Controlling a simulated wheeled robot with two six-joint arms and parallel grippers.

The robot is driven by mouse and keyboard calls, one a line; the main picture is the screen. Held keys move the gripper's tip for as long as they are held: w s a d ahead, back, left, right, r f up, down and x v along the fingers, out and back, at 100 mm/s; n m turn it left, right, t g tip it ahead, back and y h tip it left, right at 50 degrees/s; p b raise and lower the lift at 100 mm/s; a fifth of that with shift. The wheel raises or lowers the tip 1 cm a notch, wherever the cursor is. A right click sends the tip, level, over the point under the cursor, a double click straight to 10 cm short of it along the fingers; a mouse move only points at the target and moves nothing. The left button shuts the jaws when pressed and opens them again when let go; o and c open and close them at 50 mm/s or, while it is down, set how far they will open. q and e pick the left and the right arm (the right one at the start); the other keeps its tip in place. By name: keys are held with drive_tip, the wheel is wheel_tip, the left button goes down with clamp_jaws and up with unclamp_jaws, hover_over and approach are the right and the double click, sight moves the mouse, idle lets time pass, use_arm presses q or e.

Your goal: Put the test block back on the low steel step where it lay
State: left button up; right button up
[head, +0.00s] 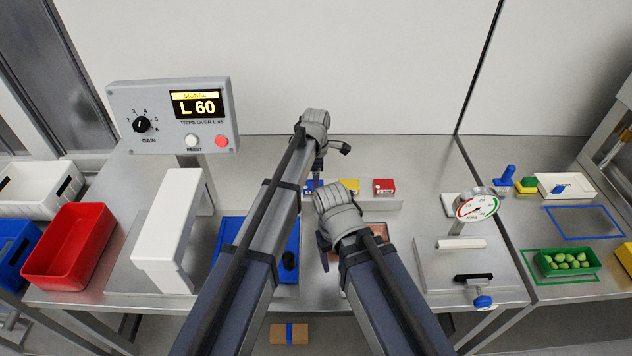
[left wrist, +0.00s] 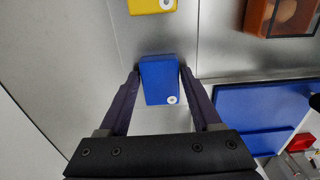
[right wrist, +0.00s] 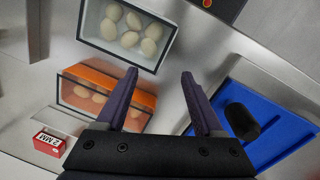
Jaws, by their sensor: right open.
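The blue test block (head: 309,187) is at the left end of the row on the low steel step (head: 388,205), beside a yellow block (head: 349,184) and a red block (head: 383,186). My left gripper (head: 319,172) is over it. In the left wrist view the blue block (left wrist: 160,82) sits between the fingertips (left wrist: 160,74), which meet its two sides. Whether its underside touches the step cannot be told. The yellow block (left wrist: 152,5) lies apart from it. My right gripper (right wrist: 159,76) is open and empty; my arm hides its fingertips in the head view.
A blue tray (right wrist: 285,105) with a black object lies right of my right gripper. Two containers of pale rounded pieces (right wrist: 125,30) are beyond its fingers. A signal box (head: 172,115) reads L 60. A white block-shaped housing (head: 165,225) stands left; a dial gauge (head: 477,207) stands right.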

use_arm(q)
drive_tip(key=shift+o, duration=1.4)
drive_tip(key=shift+r, duration=0.1)
use_arm(e)
drive_tip(key=shift+r, duration=0.15)
use_arm(q)
wheel_tip(320, 180, up, 12)
drive_tip(key=p, duration=1.2)
use_arm(e)
wheel_tip(320, 180, up, 12)
